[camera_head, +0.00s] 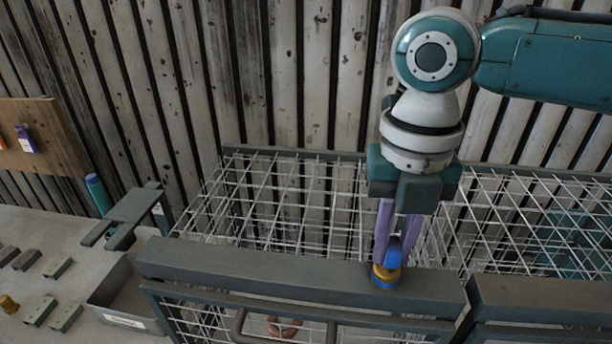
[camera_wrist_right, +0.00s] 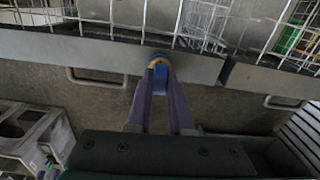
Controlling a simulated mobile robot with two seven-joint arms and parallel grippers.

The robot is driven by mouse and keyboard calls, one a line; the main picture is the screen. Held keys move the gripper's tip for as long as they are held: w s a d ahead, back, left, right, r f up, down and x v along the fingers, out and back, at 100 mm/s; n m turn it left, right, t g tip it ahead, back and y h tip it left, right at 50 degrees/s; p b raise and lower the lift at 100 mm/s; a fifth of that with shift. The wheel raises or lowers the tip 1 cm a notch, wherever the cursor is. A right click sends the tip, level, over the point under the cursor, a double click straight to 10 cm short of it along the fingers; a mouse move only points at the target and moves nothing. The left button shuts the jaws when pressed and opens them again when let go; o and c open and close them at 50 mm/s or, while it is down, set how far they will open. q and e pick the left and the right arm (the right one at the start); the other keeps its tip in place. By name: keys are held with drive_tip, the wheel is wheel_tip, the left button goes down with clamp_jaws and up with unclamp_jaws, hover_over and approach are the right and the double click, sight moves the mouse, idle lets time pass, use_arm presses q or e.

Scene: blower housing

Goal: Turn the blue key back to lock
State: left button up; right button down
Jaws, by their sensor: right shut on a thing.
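The blue key (camera_head: 393,252) stands in a brass lock (camera_head: 385,275) with a blue ring, on the grey top rail of the wire cage. My right gripper (camera_head: 388,250) reaches down from above, and its two purple fingers are shut on the key. In the right wrist view the fingertips (camera_wrist_right: 158,66) meet around the blue key (camera_wrist_right: 159,72), with the yellow-brass lock rim (camera_wrist_right: 157,62) just beyond them. The fingers hide part of the key, and I cannot tell its exact angle. My left gripper is not in view.
The wire cage (camera_head: 290,200) has a grey frame and a handle (camera_head: 240,325); a second cage adjoins it at right. At left a table (camera_head: 75,245) carries several grey blocks, a brass piece (camera_head: 8,304) and a labelled tray (camera_head: 122,318). A wooden board (camera_head: 45,150) stands behind.

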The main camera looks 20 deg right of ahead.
idle(0.5)
drive_tip(key=n, duration=0.4)
drive_tip(key=shift+n, duration=0.4)
drive_tip(key=n, duration=0.5)
drive_tip(key=c, duration=0.7)
unclamp_jaws()
drive_tip(key=shift+c, duration=0.2)
drive_tip(key=shift+r, duration=0.1)
